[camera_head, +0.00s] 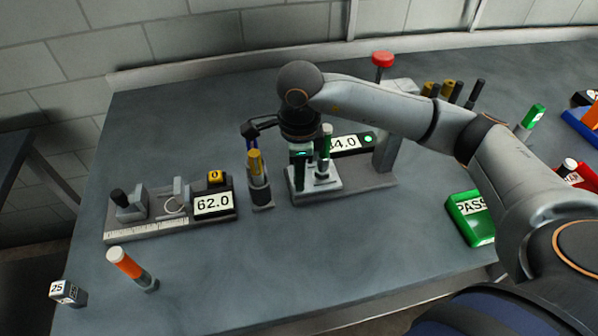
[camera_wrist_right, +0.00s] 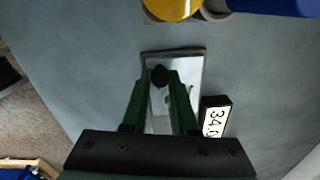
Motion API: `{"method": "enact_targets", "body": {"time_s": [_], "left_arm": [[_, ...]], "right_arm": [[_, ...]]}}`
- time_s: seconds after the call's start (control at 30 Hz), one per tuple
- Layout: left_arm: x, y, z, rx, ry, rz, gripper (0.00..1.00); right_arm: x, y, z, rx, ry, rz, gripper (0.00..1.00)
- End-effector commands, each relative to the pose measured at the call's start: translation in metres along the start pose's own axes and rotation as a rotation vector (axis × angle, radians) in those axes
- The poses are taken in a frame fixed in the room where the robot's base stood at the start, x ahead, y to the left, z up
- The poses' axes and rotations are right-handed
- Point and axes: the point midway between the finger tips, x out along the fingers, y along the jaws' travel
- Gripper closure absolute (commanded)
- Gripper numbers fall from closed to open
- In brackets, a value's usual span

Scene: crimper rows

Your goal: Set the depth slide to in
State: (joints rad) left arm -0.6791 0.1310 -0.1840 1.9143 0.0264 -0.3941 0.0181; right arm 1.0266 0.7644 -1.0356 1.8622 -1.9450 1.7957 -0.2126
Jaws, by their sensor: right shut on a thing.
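The crimper stands mid-table in the head view, with a pale metal plate (camera_head: 326,185) at its front, a red-topped post (camera_head: 383,60) and a display (camera_head: 345,143) partly hidden by my arm. In the right wrist view the display (camera_wrist_right: 214,122) shows 34. My right gripper (camera_head: 311,172) reaches down over the plate. In the right wrist view its green fingers (camera_wrist_right: 160,78) are shut on a small black knob (camera_wrist_right: 160,75) over the plate (camera_wrist_right: 188,64); I take it to be the depth slide's knob. How far the slide is in cannot be told. My left gripper is out of view.
Left of the crimper stand a holder (camera_head: 260,193) with a yellow-topped item and a measuring fixture with a 62.0 display (camera_head: 213,204). A green PASS tray (camera_head: 475,235) is at right. The front middle table is clear.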

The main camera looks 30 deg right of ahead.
Motion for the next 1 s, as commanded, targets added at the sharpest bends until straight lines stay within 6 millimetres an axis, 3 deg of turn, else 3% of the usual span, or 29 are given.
{"method": "enact_targets", "body": {"time_s": [0.53,1.0], "left_arm": [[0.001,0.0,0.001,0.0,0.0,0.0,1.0],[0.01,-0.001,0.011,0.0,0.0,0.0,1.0]], "right_arm": [[0.0,-0.001,-0.002,0.0,-0.001,-0.001,1.0],[0.001,-0.008,-0.043,0.002,-0.001,-0.003,1.0]]}}
